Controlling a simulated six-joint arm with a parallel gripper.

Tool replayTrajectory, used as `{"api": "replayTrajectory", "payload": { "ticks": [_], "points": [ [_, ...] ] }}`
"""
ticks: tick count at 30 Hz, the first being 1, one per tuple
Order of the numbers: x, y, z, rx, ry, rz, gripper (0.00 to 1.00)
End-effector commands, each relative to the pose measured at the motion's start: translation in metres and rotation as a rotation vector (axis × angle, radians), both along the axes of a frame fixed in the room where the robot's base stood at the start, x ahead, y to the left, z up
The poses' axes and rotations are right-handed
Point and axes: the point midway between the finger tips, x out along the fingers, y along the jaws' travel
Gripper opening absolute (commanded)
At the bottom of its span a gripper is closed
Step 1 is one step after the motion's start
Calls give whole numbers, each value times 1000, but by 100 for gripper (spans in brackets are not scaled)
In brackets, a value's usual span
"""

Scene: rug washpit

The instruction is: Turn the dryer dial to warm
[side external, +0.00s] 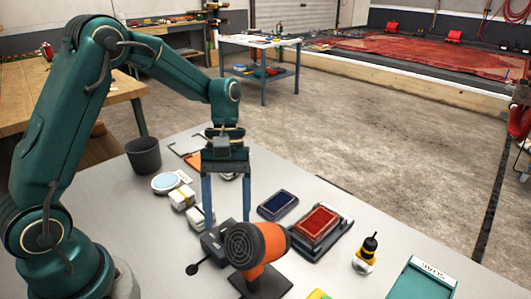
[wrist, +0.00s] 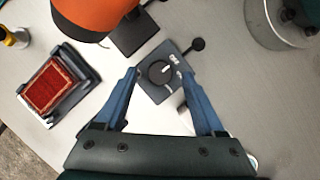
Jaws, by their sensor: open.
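The dryer (side external: 258,250) is orange with a dark round grille and stands on a dark base plate; in the wrist view its orange body (wrist: 95,15) is at the top left. Beside it sits a dark grey control box (wrist: 165,70) with a round black dial (wrist: 160,72) and white markings too small to read. The box also shows in the side view (side external: 212,242), where the dryer partly hides it. My gripper (wrist: 160,72) is open and points down over the box, its two blue fingers on either side of the dial, apparently above it. Contact is not visible.
A red pad in a dark tray (side external: 319,230) and a dark blue pad (side external: 278,205) lie right of the box. White blocks (side external: 182,198) are behind it. A grey bucket (side external: 143,156) is at the back left.

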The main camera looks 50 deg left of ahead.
Motion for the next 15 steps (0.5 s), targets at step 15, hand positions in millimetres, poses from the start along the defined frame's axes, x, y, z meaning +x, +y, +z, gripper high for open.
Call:
{"api": "replayTrajectory", "payload": {
  "ticks": [15],
  "points": [
    [-4,-4,-14,0,-1,-1,44]
  ]
}}
